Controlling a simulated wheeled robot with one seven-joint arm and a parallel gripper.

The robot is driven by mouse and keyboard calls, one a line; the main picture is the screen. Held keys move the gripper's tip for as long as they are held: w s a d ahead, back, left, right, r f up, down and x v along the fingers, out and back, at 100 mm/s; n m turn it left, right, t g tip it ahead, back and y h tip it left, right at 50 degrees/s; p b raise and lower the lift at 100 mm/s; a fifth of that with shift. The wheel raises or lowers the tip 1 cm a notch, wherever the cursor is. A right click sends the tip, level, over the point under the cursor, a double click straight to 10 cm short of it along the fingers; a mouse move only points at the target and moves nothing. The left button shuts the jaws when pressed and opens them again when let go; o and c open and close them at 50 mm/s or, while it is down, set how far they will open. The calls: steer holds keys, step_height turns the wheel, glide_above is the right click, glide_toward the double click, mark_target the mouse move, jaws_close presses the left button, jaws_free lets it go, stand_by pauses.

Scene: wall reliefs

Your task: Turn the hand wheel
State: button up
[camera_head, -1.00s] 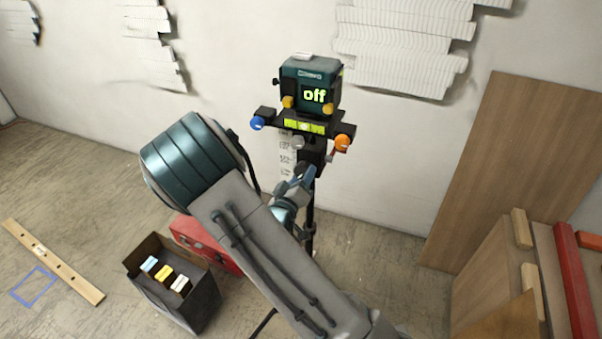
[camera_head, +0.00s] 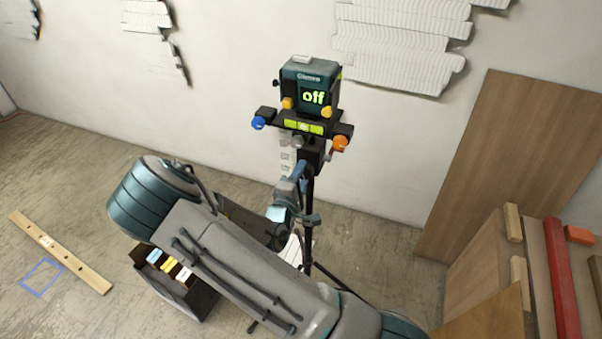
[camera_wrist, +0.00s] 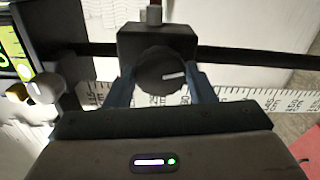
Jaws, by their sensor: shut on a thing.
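The hand wheel is a round dark knob (camera_wrist: 158,76) with a white mark on its face, in the middle of the wrist view. It sits on a black block (camera_wrist: 157,40), which also shows under the device on the stand in the head view (camera_head: 312,152). My gripper (camera_wrist: 162,84) has one blue finger on each side of the knob and is shut on it. In the head view my gripper (camera_head: 302,174) reaches the block from below, and the knob itself is hidden there.
Above is a teal device (camera_head: 310,88) reading "off", with a blue knob (camera_head: 258,123), an orange knob (camera_head: 340,143) and yellow knobs close by. A thin black stand carries it. A dark crate (camera_head: 190,297) stands at lower left. Wooden boards (camera_head: 500,165) lean at right.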

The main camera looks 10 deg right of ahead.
steer(key=shift+n+p, duration=0.35)
steer(key=shift+n, duration=0.85)
steer(key=o, duration=1)
steer(key=shift+c, duration=0.2)
steer(key=shift+s+a, duration=0.1)
steer(key=b+v, duration=0.2)
steer(key=v, duration=1.1)
steer(key=shift+s+a+b, duration=0.2)
steer(key=shift+a+b, duration=0.05)
steer(key=shift+b, duration=0.05)
